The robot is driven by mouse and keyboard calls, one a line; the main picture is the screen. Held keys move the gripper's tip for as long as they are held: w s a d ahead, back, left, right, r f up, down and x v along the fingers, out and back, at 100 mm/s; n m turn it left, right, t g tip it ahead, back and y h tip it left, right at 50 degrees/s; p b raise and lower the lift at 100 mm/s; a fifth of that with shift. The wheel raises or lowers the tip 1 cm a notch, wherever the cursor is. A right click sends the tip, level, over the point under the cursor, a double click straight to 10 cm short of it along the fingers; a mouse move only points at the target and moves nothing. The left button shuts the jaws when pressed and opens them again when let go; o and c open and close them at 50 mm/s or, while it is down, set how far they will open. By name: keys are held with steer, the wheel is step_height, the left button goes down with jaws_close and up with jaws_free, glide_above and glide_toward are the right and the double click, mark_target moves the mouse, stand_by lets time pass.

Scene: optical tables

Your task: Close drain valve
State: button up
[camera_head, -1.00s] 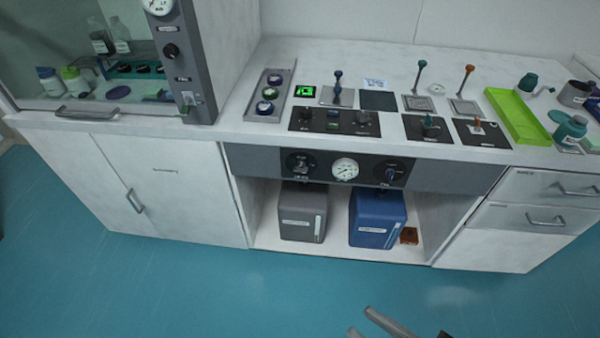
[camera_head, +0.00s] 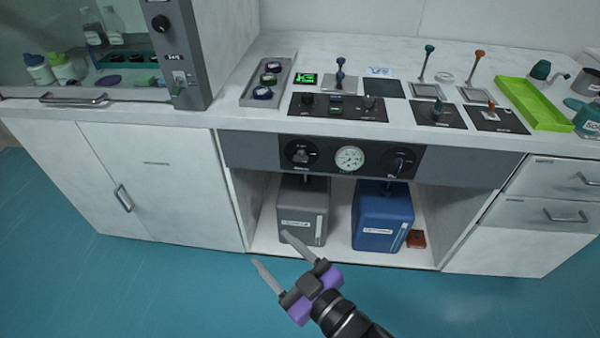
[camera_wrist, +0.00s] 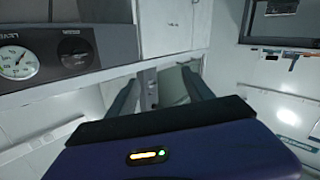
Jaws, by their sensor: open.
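A dark panel under the worktop (camera_head: 255,150) carries two round valve knobs with a white gauge (camera_head: 350,158) between them. The left valve knob (camera_head: 302,153) has a dark dial, and the right valve knob (camera_head: 398,166) has a blue handle. The labels are too small to read, so I cannot tell which is the drain valve. My gripper (camera_head: 285,250) is open and empty, in front of and below the panel, apart from it. In the wrist view the fingers (camera_wrist: 160,90) point past the panel, with the gauge (camera_wrist: 17,63) and one dark knob (camera_wrist: 75,52) at the left.
A grey container (camera_head: 303,208) and a blue container (camera_head: 382,218) stand in the open bay below the panel. A small orange object (camera_head: 416,239) lies beside the blue one. White cabinet doors (camera_head: 150,190) and drawers (camera_head: 545,215) flank the bay. The teal floor in front is clear.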

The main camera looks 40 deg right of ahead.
steer(key=w+d+f+m+h+b, duration=0.1)
steer(key=w+d+f+h+b, duration=0.15)
steer(key=w, duration=0.45)
steer(key=m+g+h+b, duration=0.2)
steer(key=m+g+h, duration=0.4)
steer(key=m+h, duration=0.5)
glide_toward(300, 161)
steer(key=d, duration=0.2)
steer(key=shift+y, duration=0.25)
steer(key=shift+w+a+x, duration=0.1)
steer(key=shift+w+x, duration=0.05)
steer(key=shift+x, duration=1.2)
steer(key=shift+w+a+x, duration=0.1)
steer(key=shift+x, duration=1.2)
steer(key=shift+w+a+x, duration=0.1)
steer(key=shift+w+x, duration=0.05)
steer(key=shift+x, duration=1.2)
steer(key=shift+r, duration=0.1)
jaws_close()
